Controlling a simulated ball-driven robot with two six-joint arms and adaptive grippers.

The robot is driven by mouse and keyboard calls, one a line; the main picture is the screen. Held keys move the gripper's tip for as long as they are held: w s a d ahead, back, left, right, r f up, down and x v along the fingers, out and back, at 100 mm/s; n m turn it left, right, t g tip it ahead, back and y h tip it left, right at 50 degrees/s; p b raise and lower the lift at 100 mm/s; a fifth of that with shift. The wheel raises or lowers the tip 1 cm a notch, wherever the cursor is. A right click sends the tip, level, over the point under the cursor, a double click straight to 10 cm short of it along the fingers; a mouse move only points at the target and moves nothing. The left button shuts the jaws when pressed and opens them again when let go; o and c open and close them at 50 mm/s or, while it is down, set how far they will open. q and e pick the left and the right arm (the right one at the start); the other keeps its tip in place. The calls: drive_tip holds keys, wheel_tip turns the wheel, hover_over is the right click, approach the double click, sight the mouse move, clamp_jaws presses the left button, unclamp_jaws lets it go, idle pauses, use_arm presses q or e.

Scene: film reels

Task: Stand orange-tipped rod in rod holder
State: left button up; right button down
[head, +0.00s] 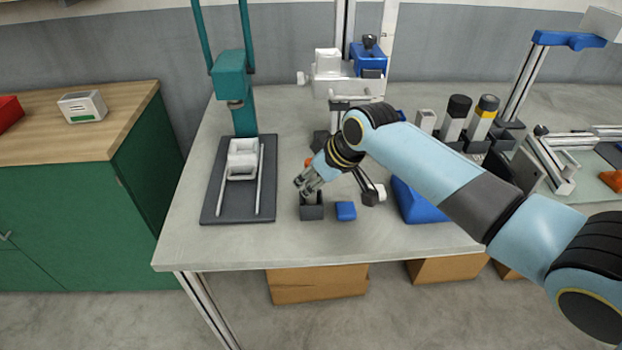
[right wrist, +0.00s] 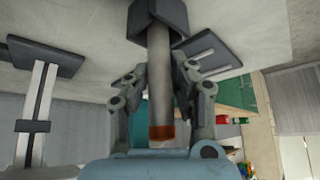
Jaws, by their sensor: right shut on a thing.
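The orange-tipped rod (right wrist: 160,80) is a grey cylinder with an orange-brown band at its end near my palm. My right gripper (head: 306,184) is shut on it, with a finger on each side in the right wrist view (right wrist: 155,88). The rod stands about upright in the head view, mostly hidden by the gripper. Its far end meets the dark, square rod holder (head: 312,212), which also shows in the right wrist view (right wrist: 136,16). The rod's lower end appears inside the holder's opening; how deep is hidden. My left gripper is out of view.
A small blue block (head: 345,211) sits just right of the holder. A dark base plate (head: 210,212) with a teal press stands to the left. A larger blue block (head: 418,205) lies under my right arm. The table's front strip is clear.

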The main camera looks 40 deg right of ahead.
drive_tip(key=shift+f+b, duration=0.4)
drive_tip(key=shift+f, duration=0.2)
drive_tip(key=c, duration=1.4)
unclamp_jaws()
drive_tip(key=p+v, duration=0.6)
drive_tip(key=p, duration=0.1)
drive_tip(key=shift+w, duration=0.15)
drive_tip(key=shift+s+r, duration=0.2)
drive_tip(key=shift+v, duration=2.35)
